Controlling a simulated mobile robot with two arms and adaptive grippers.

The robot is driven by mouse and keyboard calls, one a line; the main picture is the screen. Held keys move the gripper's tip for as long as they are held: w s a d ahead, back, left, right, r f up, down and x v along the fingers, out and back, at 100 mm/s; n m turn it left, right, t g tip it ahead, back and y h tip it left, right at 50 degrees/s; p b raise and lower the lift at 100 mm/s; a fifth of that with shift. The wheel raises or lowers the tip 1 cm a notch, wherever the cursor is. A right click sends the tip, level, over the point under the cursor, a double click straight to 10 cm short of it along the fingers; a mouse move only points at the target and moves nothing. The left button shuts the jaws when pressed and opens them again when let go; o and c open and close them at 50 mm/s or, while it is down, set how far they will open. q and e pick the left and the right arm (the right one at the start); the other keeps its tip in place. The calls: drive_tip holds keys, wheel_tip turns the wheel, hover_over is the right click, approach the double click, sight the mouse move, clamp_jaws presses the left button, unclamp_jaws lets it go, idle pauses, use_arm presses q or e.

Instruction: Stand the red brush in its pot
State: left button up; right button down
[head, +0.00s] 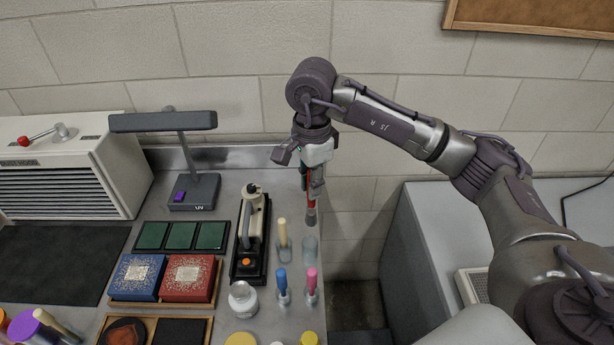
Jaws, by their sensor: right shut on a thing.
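My right gripper (314,172) hangs down near the back right edge of the bench and is shut on the red brush (311,203). My left gripper is out of view.
Pots with a cream brush (282,232), a blue brush (281,278) and a pink brush (312,278) stand close by. A white jar (243,299) and a black tray with a cream-handled device (250,235) are left. Right of the bench is a gap.

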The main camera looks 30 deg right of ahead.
sight(310, 221)
wheel_tip(310, 221, down, 2)
drive_tip(key=shift+b, duration=0.4)
wheel_tip(310, 221, down, 2)
drive_tip(key=shift+w+f+b, duration=0.1)
drive_tip(key=shift+w+b, duration=0.05)
drive_tip(key=shift+b, duration=0.3)
drive_tip(key=shift+f, duration=0.25)
drive_tip(key=shift+f+b, duration=0.4)
drive_tip(key=shift+f, duration=0.25)
wheel_tip(310, 221, down, 2)
drive_tip(key=shift+f+b, duration=0.15)
drive_tip(key=shift+b, duration=1.05)
wheel_tip(310, 221, down, 4)
drive_tip(key=b, duration=0.3)
drive_tip(key=shift+r, duration=0.25)
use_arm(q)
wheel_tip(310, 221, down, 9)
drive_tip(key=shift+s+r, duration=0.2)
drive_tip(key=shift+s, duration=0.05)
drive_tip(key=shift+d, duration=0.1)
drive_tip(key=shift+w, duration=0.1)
use_arm(e)
drive_tip(key=c, duration=1)
unclamp_jaws()
